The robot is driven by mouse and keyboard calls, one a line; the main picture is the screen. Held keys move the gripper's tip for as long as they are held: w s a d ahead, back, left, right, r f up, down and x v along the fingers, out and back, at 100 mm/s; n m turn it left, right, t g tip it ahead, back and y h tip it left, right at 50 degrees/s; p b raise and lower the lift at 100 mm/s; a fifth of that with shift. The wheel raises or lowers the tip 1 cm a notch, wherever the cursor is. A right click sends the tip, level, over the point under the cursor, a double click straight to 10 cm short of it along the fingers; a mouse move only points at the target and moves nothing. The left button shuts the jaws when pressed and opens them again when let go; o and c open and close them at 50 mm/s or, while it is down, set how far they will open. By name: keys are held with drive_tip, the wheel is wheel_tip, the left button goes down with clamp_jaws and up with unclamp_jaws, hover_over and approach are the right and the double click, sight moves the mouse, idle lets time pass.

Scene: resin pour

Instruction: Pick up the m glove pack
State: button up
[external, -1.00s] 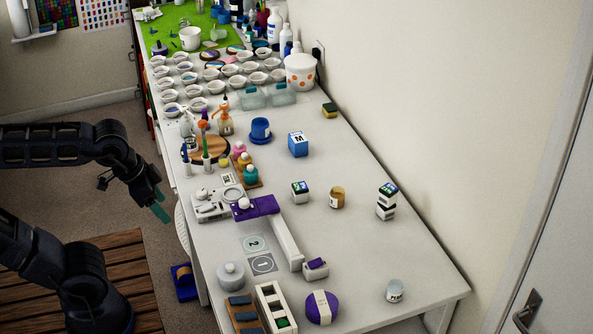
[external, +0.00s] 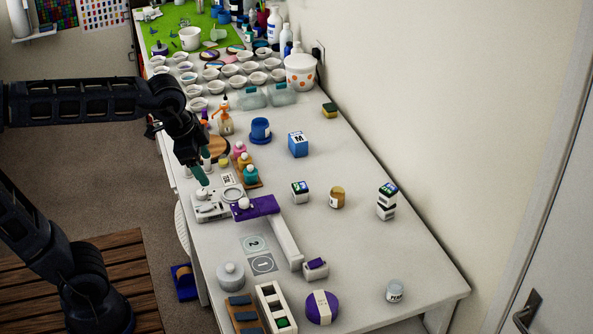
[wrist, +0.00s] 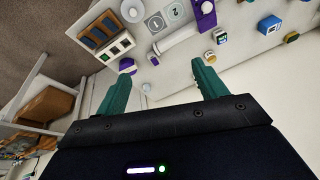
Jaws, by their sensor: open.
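The m glove pack (external: 298,145) is a blue box with a white top marked M, standing on the white table near its middle. A blue box with a pale top, which looks like the same pack, shows at the upper right in the wrist view (wrist: 268,26). My gripper (external: 202,176) has teal fingers and hangs above the table's left side, left of the pack and clearly apart from it. In the wrist view the two fingers are spread wide with nothing between them (wrist: 160,88).
A white device (external: 209,207) lies below my gripper. Colored bottles (external: 251,174) stand between it and the pack. A blue jar (external: 260,130) stands left of the pack, and a small labeled box (external: 300,192) nearer the camera. Table to the pack's right is clear.

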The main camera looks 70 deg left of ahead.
drive_tip(key=w+a+r+m+g, duration=0.1)
drive_tip(key=w+a+m, duration=0.1)
drive_tip(key=w+a, duration=0.35)
drive_tip(key=w+a+m, duration=0.2)
drive_tip(key=w, duration=0.7)
drive_tip(key=m+g, duration=0.3)
drive_tip(key=m, duration=0.7)
hover_over(298, 137)
drive_tip(key=shift+h, duration=0.3)
drive_tip(key=f, duration=2.5)
drive_tip(key=shift+s+f, duration=0.2)
drive_tip(key=shift+f, duration=0.45)
wheel_tip(298, 137, down, 5)
drive_tip(key=shift+r, duration=0.1)
drive_tip(key=shift+w+f, duration=0.15)
drive_tip(key=shift+f, duration=1.3)
drive_tip(key=shift+w+f, duration=0.1)
drive_tip(key=shift+f, duration=1.35)
drive_tip(key=shift+c, duration=0.2)
